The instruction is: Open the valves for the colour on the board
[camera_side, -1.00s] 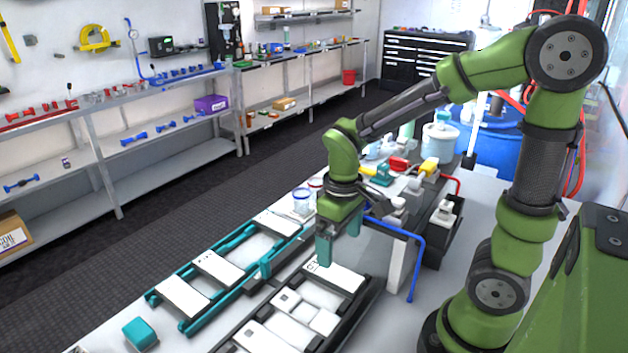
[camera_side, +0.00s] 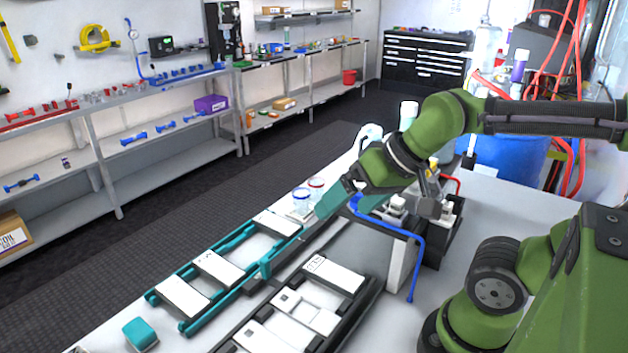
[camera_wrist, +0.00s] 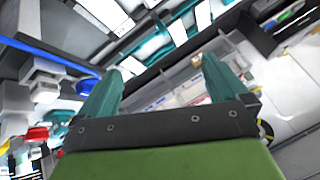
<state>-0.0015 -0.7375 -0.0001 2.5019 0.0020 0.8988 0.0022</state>
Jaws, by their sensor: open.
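My gripper (camera_side: 328,204), with teal fingers, is tilted above the bench near two small clear cups and left of the blue pipe (camera_side: 412,240). In the wrist view my gripper (camera_wrist: 160,80) has its fingers apart, with nothing held between them. The coloured valve parts are mostly behind my arm in the side view. In the wrist view, a red part (camera_wrist: 38,133) and a teal part (camera_wrist: 60,118) show at the lower left, near white blocks. Valve positions cannot be told. No colour sign on a board is readable.
A teal frame (camera_side: 262,268) and a black frame (camera_side: 372,290) with white plates lie on the bench. A loose teal block (camera_side: 140,334) sits at the front left. A blue barrel (camera_side: 510,157) stands behind. The shelves (camera_side: 160,160) are across the aisle.

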